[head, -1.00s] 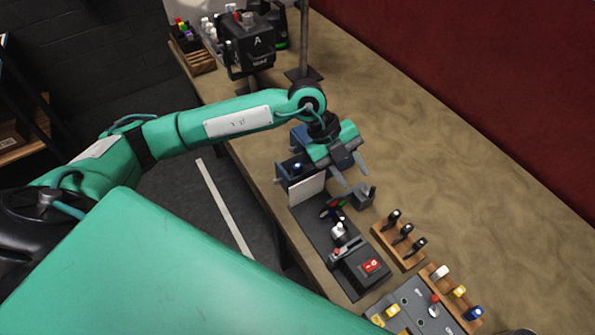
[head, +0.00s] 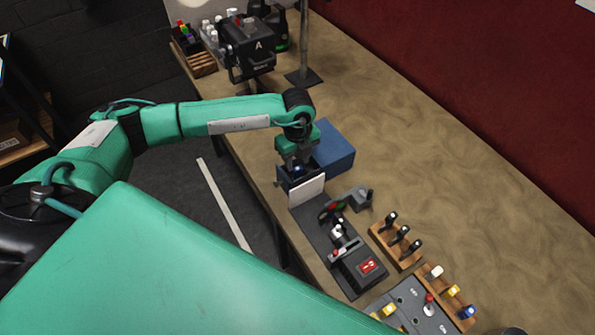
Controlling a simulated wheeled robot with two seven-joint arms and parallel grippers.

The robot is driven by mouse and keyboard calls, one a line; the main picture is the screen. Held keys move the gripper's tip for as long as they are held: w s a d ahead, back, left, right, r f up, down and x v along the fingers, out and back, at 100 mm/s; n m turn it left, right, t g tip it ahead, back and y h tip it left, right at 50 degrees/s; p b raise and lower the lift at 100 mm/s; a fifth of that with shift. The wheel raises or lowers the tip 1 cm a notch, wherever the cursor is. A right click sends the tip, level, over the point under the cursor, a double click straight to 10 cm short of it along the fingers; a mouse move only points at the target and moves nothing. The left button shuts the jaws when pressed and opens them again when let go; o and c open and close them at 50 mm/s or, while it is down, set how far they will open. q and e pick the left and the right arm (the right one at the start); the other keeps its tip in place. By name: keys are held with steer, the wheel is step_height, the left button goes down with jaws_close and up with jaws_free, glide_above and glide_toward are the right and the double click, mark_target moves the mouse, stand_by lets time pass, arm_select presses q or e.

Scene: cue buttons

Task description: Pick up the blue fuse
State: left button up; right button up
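The blue fuse (head: 467,312) stands at the lower right of the head view, at the near end of a wooden rack (head: 447,302). A white fuse (head: 436,271) and a yellow fuse (head: 453,290) stand in the same rack. My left gripper (head: 297,168) points down near a dark box with a pale front plate, well up and left of the blue fuse. Its fingertips do not show clearly. My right gripper is not in view.
A grey panel (head: 405,293) with a yellow fuse (head: 389,310) and a red-tipped lever lies beside the rack. A wooden rack of black-handled pieces (head: 384,240), a control unit with a red switch (head: 367,266) and a blue box (head: 333,146) stand nearby. The table's right side is clear.

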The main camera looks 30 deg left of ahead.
mark_target(297, 168)
arm_select(q)
steer(key=shift+f+p, duration=0.4)
steer(key=shift+p, duration=0.15)
step_height(297, 168, down, 4)
steer(key=shift+p, duration=1.15)
steer(key=shift+f, duration=0.3)
steer(key=c, duration=0.7)
